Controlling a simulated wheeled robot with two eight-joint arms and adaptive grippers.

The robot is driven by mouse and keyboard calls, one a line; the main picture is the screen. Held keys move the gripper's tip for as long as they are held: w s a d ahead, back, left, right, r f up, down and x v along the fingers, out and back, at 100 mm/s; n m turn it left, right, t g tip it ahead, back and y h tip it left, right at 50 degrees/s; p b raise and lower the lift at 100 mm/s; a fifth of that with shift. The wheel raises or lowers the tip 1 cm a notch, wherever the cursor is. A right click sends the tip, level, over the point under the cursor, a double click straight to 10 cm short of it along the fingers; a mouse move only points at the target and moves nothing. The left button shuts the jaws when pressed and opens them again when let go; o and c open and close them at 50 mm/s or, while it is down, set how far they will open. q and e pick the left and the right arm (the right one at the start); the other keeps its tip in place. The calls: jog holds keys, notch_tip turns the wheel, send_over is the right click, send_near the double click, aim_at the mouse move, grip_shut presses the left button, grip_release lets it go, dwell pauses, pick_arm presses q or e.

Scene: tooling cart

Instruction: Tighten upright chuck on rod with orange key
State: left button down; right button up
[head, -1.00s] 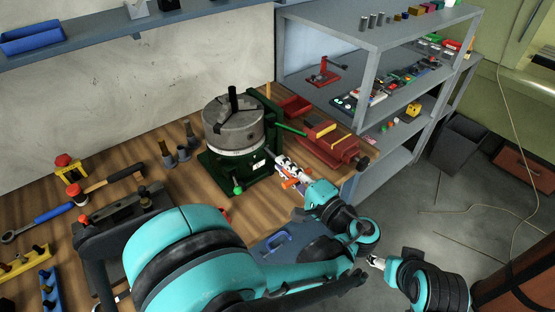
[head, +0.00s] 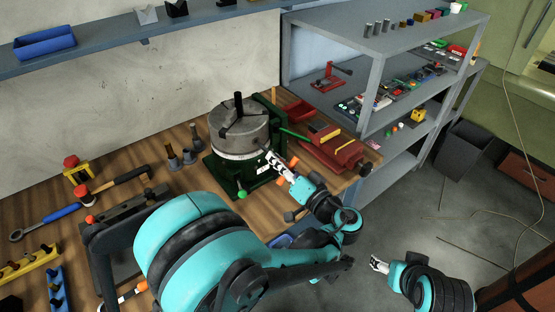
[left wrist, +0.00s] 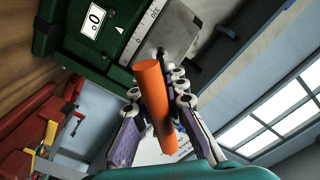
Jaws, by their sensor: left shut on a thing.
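The grey chuck (head: 240,132) stands upright on its green base (head: 238,172), with a dark rod (head: 238,103) standing up from its centre. My left gripper (head: 279,168) is at the chuck's right front side. It is shut on the orange key, whose orange handle (head: 293,162) sticks out on both sides of the fingers. In the left wrist view the handle (left wrist: 154,100) lies across between the fingers, close to the chuck's marked side (left wrist: 165,35). I cannot tell whether the key's tip is in the chuck. My right gripper (head: 377,264) is low at the right, away from the bench.
A red vise (head: 335,150) stands on the bench right of the chuck. A hammer (head: 112,186), a wrench (head: 45,222) and several dark holders (head: 172,157) lie or stand left of it. A grey shelf unit (head: 390,50) stands behind at the right.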

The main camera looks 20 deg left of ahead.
pick_arm(q)
jog(key=n, duration=0.5)
jog(key=shift+b, duration=0.3)
jog(key=n, duration=0.3)
jog(key=shift+n, duration=0.3)
jog(key=shift+w+a, duration=0.1)
jog(key=shift+a, duration=0.05)
jog(key=shift+w+a, duration=0.15)
jog(key=shift+a, duration=0.1)
dwell(0.5)
jog(key=shift+w+a+b, duration=0.3)
jog(key=shift+w+a, duration=0.15)
jog(key=shift+a, duration=0.1)
dwell(0.3)
dwell(0.4)
